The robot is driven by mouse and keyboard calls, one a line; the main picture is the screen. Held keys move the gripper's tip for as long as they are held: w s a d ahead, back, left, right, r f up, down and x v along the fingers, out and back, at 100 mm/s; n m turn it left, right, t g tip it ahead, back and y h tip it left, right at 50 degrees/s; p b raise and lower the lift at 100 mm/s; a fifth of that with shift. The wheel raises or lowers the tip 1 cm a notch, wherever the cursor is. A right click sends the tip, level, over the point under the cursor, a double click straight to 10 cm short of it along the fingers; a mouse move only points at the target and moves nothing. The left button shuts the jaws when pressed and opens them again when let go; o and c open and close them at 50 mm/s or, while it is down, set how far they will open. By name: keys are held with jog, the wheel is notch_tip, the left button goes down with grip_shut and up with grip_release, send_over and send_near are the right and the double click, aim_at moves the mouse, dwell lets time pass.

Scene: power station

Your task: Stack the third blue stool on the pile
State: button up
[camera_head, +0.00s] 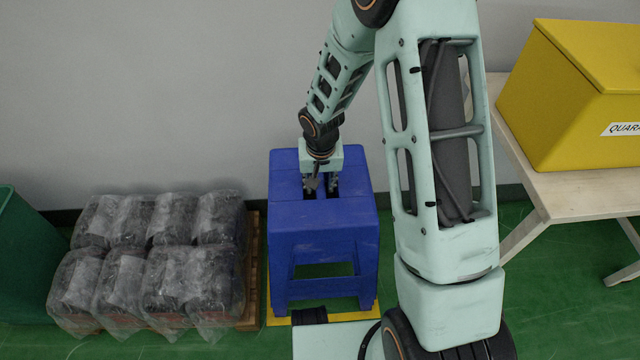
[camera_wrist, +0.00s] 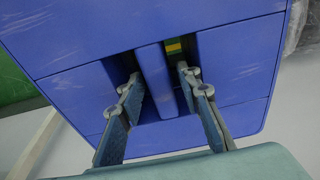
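A blue stool (camera_head: 325,228) stands upright in the middle of the head view, near the wall. Its top has two slots with a bar (camera_wrist: 157,80) between them. My gripper (camera_head: 322,185) is over the middle of this top, pointing down. In the wrist view my gripper (camera_wrist: 160,80) has one finger at each slot, on either side of the bar. The fingers are apart, and a narrow gap shows beside the right finger. The fingertips are partly hidden in the slots. I cannot tell whether more stools are nested under this top.
Wrapped dark bags (camera_head: 150,255) sit on a pallet close to the stool's left. A yellow floor marking (camera_head: 376,308) shows at the stool's foot. A table (camera_head: 575,190) with a yellow box (camera_head: 570,100) stands at right. A green bin (camera_head: 25,260) is at far left.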

jog(key=shift+o, duration=0.2)
jog(key=shift+s+f, duration=0.15)
notch_tip(320, 180, up, 12)
jog(key=s, duration=0.1)
jog(key=shift+s, duration=0.3)
dwell(0.6)
